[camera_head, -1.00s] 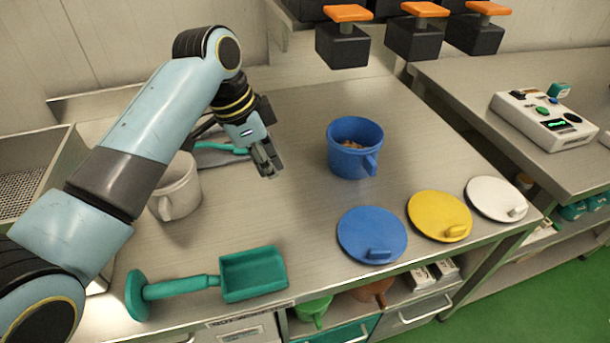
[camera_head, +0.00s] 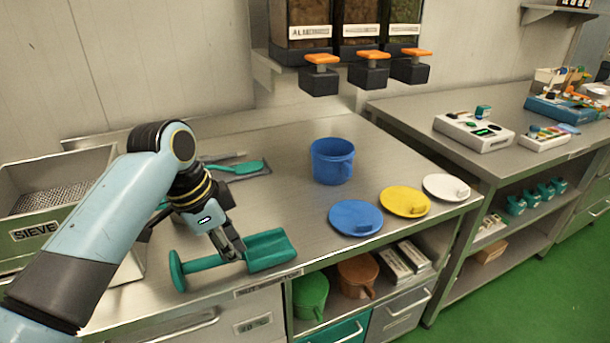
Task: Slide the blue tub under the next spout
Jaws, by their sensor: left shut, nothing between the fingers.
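The blue tub (camera_head: 331,162) stands upright on the steel table, its handle toward the right front. Its inside is mostly hidden from this angle. Three spouts with orange tops hang above and behind it: the left spout (camera_head: 320,78), the middle spout (camera_head: 369,72) and the right spout (camera_head: 411,68). The tub stands in front of the left spout. My left gripper (camera_head: 232,252) is shut and empty, pointing down close by the teal scoop (camera_head: 262,251), left of the tub and apart from it. I cannot tell whether it touches the scoop. My right gripper is not in view.
Blue (camera_head: 356,217), yellow (camera_head: 404,201) and white (camera_head: 446,187) lids lie right of and in front of the tub. A scale (camera_head: 474,132) stands on the right-hand bench. Bare table lies between scoop and tub.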

